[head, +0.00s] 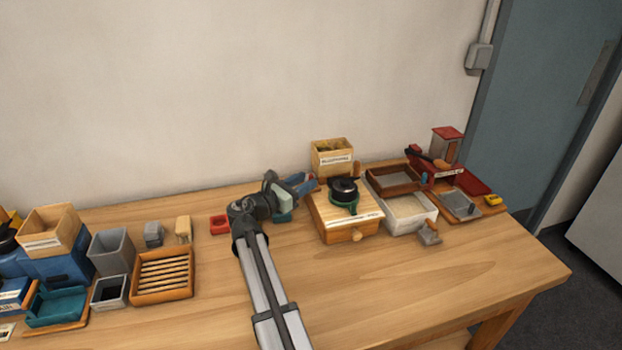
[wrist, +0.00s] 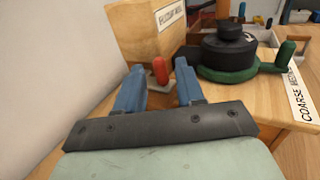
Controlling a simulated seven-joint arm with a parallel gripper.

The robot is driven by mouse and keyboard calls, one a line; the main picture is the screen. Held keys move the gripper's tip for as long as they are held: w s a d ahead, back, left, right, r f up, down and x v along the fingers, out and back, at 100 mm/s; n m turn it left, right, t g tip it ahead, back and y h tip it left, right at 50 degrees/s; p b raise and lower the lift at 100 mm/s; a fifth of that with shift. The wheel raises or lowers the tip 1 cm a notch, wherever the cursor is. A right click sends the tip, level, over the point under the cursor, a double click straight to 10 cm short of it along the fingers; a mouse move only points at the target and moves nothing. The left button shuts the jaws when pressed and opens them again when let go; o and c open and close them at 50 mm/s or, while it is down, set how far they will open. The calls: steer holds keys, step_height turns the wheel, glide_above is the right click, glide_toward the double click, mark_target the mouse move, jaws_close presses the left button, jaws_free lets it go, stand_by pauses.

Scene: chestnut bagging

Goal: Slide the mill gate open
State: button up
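The mill is a wooden box (head: 330,224) with a black round top (head: 343,189), a green ring and a front knob. In the wrist view the black top (wrist: 228,55) and the green crank with its upright grip (wrist: 286,54) show beside my fingers. A small red knob (wrist: 161,70) on a pale metal piece, seemingly the gate's handle, stands at the mill's left side. My gripper (wrist: 157,68) is open. Its blue fingertips stand apart with the red knob between them in the picture; I cannot tell whether they touch it. In the head view my gripper (head: 308,184) is at the mill's left rear.
A labelled wooden box (wrist: 145,35) stands close behind my fingers. A white tray (head: 410,213) and a brown sieve frame (head: 392,178) lie right of the mill. A small red dish (head: 219,224) and a slatted rack (head: 163,275) are to the left. The front table is clear.

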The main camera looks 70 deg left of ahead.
mark_target(311, 178)
steer(key=shift+x, duration=1.65)
jaws_close()
